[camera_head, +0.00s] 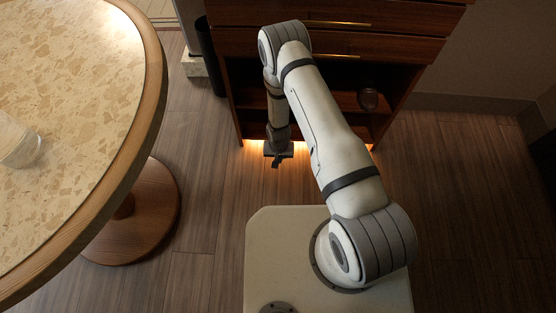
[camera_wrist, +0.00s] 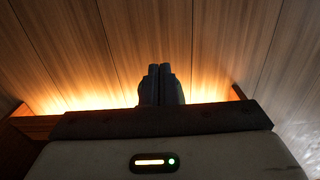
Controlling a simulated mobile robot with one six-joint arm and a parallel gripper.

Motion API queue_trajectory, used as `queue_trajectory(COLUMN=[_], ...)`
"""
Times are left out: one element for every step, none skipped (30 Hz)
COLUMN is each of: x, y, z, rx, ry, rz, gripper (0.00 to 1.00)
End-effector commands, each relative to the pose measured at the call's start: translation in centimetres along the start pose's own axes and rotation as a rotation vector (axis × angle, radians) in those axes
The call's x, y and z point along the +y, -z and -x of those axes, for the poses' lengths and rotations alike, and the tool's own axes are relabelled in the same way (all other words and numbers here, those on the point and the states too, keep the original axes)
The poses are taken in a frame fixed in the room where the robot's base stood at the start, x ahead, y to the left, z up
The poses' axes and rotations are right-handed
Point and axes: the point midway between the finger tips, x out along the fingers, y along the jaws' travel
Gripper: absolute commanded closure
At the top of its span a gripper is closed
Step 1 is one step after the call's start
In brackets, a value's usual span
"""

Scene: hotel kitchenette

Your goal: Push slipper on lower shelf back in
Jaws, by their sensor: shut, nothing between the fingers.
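My gripper (camera_head: 277,162) hangs in front of the lower left part of the wooden cabinet (camera_head: 246,100), low near the floor. In the wrist view my gripper (camera_wrist: 160,72) is shut, with its two fingers together and nothing between them. No slipper can be made out for sure. A dark rounded thing (camera_head: 368,98) sits at the right of an open shelf (camera_head: 346,101) in the cabinet, by its front edge; I cannot tell what it is. My arm hides much of the cabinet's open middle and the lower shelf.
Drawers with brass handles (camera_head: 335,55) are above the open shelves. A warm glow lights the floor (camera_wrist: 75,100) under the cabinet. A round stone-topped table (camera_head: 155,80) with a wooden base (camera_head: 150,225) stands left. The floor right of the cabinet is clear.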

Motion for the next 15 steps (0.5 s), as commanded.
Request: queue_trajectory(x=[-0.1,-0.2,-0.3,-0.4,-0.5,-0.5,-0.6,-0.6,-0.7,-0.7,-0.8,-0.8,-0.8,-0.8,-0.8], y=[-0.1,-0.2,-0.3,-0.3,-0.3,-0.4,-0.5,-0.5,-0.5,-0.5,-0.5,-0.5,-0.5,-0.5,-0.6], z=[-0.7,-1.0,-1.6,-2.1,-2.6,-3.4,-4.1,-4.8,-5.7,-6.4,-7.0,-7.9,-8.5,-9.1,-9.9], rx=[-0.001,-0.001,-0.002,-0.002,-0.002,-0.002,-0.003,-0.002,-0.002,-0.002,-0.002,-0.002,-0.002,-0.001,-0.002], ry=[0.000,0.000,-0.001,-0.001,-0.001,-0.001,-0.001,-0.001,-0.001,-0.001,-0.001,-0.001,-0.001,-0.001,-0.001], rz=[0.004,0.006,0.009,0.011,0.013,0.015,0.016,0.018,0.019,0.020,0.021,0.022,0.023,0.023,0.023], gripper=[1.00,1.00,1.00,1.00,1.00,1.00,1.00,1.00,1.00,1.00,1.00,1.00,1.00,1.00,1.00])
